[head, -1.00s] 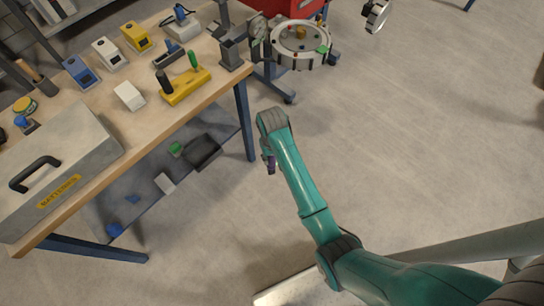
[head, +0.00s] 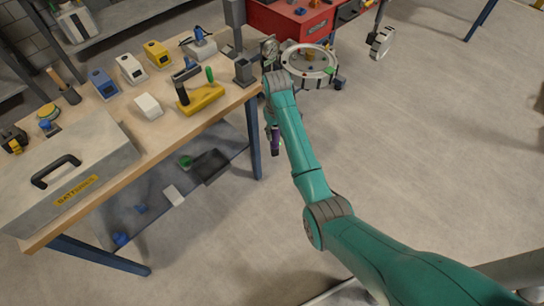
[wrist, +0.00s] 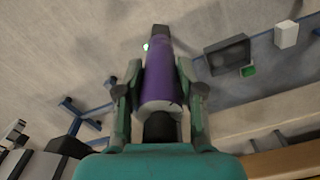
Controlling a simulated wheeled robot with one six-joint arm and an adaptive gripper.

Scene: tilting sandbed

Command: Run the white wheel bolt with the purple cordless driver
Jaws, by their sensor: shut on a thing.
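My gripper (wrist: 158,92) is shut on the purple cordless driver (wrist: 160,75), which lies between its two fingers in the wrist view. The driver has a purple body with dark ends, and a small bright light shows beside its far end. In the head view the driver (head: 276,139) hangs below my wrist, over open floor to the right of the workbench. My gripper is mostly hidden behind the arm there. I cannot make out the white wheel bolt in either view.
The wooden workbench (head: 150,138) at left carries a grey batteries case (head: 75,165), chargers and a yellow-based tool (head: 200,98). A round tray (head: 327,76) with small coloured items stands past my wrist, before a red cabinet (head: 285,22).

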